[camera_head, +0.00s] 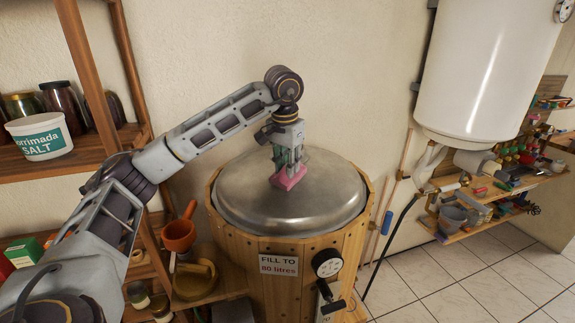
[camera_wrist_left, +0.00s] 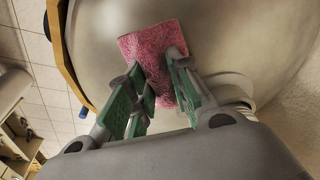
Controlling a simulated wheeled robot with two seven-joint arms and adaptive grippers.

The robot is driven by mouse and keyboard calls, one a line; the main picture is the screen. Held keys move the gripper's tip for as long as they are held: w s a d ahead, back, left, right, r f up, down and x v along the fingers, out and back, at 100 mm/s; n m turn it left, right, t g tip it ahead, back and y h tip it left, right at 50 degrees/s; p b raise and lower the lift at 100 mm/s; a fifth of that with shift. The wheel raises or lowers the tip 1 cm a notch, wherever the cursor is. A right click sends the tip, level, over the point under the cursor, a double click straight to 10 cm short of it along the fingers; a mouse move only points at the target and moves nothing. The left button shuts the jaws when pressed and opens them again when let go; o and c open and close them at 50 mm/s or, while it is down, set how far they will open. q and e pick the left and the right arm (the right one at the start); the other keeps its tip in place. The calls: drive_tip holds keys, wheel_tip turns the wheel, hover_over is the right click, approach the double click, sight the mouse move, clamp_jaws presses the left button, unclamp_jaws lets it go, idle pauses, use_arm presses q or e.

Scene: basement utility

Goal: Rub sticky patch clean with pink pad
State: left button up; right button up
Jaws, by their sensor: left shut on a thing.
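The pink pad (camera_head: 288,177) is at the top of the round metal lid (camera_head: 310,207) of a wooden tub. My left gripper (camera_head: 286,164) points down and is shut on the pink pad. In the left wrist view the pad (camera_wrist_left: 151,47) shows between and beyond the green-lined fingers (camera_wrist_left: 158,92) of that gripper, against the metal lid (camera_wrist_left: 225,35). The pad appears to touch the lid, but I cannot be sure of contact. I make out no sticky patch in either view; the pad and gripper may hide it. My right gripper is not in view.
The wooden tub (camera_head: 285,252) carries a "FILL TO 80 litres" label and a dial (camera_head: 327,263). Shelves with jars and a salt tub (camera_head: 40,137) stand left, with an orange pot (camera_head: 179,236) beside the tub. A white tank (camera_head: 488,65) hangs right. Tiled floor at right is clear.

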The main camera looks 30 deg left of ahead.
use_arm(q)
drive_tip(key=shift+d, duration=0.2)
idle(0.5)
drive_tip(key=shift+w+d+p, duration=0.15)
drive_tip(key=shift+p, duration=0.15)
drive_tip(key=shift+w+d, duration=0.15)
drive_tip(key=shift+d, duration=0.1)
drive_tip(key=shift+a, duration=0.15)
drive_tip(key=shift+s+a+b, duration=0.15)
drive_tip(key=shift+s+a, duration=0.15)
drive_tip(key=shift+a, duration=0.2)
drive_tip(key=shift+s+a+b, duration=0.15)
drive_tip(key=shift+s+a, duration=0.1)
drive_tip(key=shift+a, duration=0.2)
drive_tip(key=shift+w+d+f+p, duration=0.1)
drive_tip(key=shift+w+d+p, duration=0.2)
drive_tip(key=shift+d, duration=0.25)
drive_tip(key=shift+w+d+p, duration=0.2)
drive_tip(key=shift+w+d, duration=0.05)
drive_tip(key=shift+d, duration=0.25)
drive_tip(key=shift+s+a, duration=0.1)
drive_tip(key=shift+a, duration=0.15)
